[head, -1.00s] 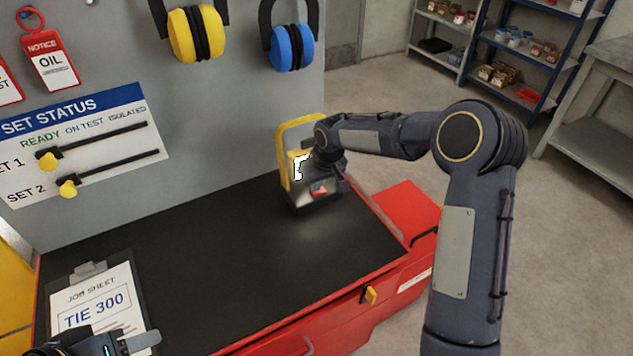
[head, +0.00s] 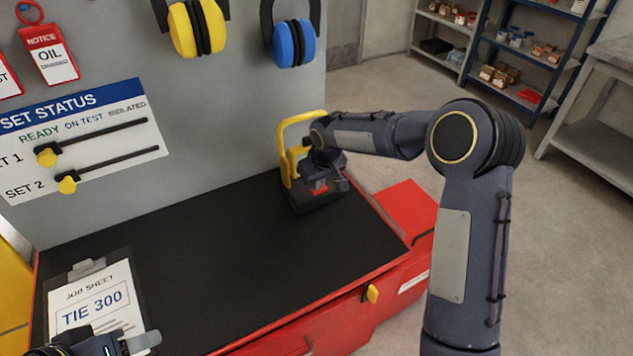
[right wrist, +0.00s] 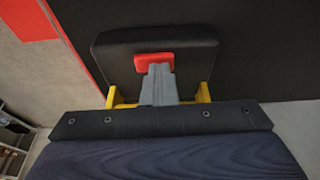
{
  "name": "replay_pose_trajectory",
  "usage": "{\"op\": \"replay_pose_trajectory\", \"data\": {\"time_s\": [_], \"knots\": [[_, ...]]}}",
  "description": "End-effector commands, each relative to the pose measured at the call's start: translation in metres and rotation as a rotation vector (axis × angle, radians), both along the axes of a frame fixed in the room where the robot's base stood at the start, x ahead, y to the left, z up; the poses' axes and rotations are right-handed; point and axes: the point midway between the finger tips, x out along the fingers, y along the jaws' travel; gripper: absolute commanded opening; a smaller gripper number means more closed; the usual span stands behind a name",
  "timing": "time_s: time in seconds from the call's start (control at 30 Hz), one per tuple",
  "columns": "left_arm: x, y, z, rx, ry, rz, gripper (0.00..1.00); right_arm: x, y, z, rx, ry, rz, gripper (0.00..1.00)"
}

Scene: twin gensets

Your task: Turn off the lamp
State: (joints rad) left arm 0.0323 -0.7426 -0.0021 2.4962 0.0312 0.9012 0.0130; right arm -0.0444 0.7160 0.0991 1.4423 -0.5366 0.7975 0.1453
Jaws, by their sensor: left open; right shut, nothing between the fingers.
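The lamp (head: 287,153) has a yellow frame and a dark base, and stands at the back right corner of the black bench top. Its red switch (head: 320,188) is partly hidden by my right gripper (head: 332,182). In the right wrist view, the shut fingertips of my right gripper (right wrist: 159,75) overlap the red switch (right wrist: 153,60) on the dark lamp base (right wrist: 195,55); they appear to touch it. No bright glow shows on the lamp. My left gripper (head: 130,344) is open at the bottom left, by the job sheet, and partly cut off.
A clipboard with a job sheet (head: 95,300) lies at the bench's front left. The upright panel behind holds a status board (head: 80,140), yellow ear defenders (head: 196,28) and blue ear defenders (head: 292,43). The middle of the black bench top (head: 215,245) is clear.

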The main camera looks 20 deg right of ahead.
Motion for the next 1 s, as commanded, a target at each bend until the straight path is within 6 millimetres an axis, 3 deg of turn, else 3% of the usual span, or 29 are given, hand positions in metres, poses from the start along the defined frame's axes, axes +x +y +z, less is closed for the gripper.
{"op": "replay_pose_trajectory", "data": {"time_s": [0.13,0.57,0.8,1.0], "knots": [[0.000,0.000,0.001,0.000,0.000,0.000,0.49,0.001,-0.011,-0.001,-0.006,0.005,-0.007,0.00],[0.000,0.000,0.006,0.000,0.000,0.000,0.49,0.001,-0.013,0.006,-0.006,0.001,-0.006,0.00],[0.000,0.000,0.030,0.000,0.000,0.000,0.49,-0.004,-0.014,0.052,-0.005,-0.002,-0.006,0.00],[0.000,0.000,0.013,0.000,0.001,0.000,0.49,-0.018,-0.015,0.091,-0.003,-0.006,-0.004,0.00]]}}
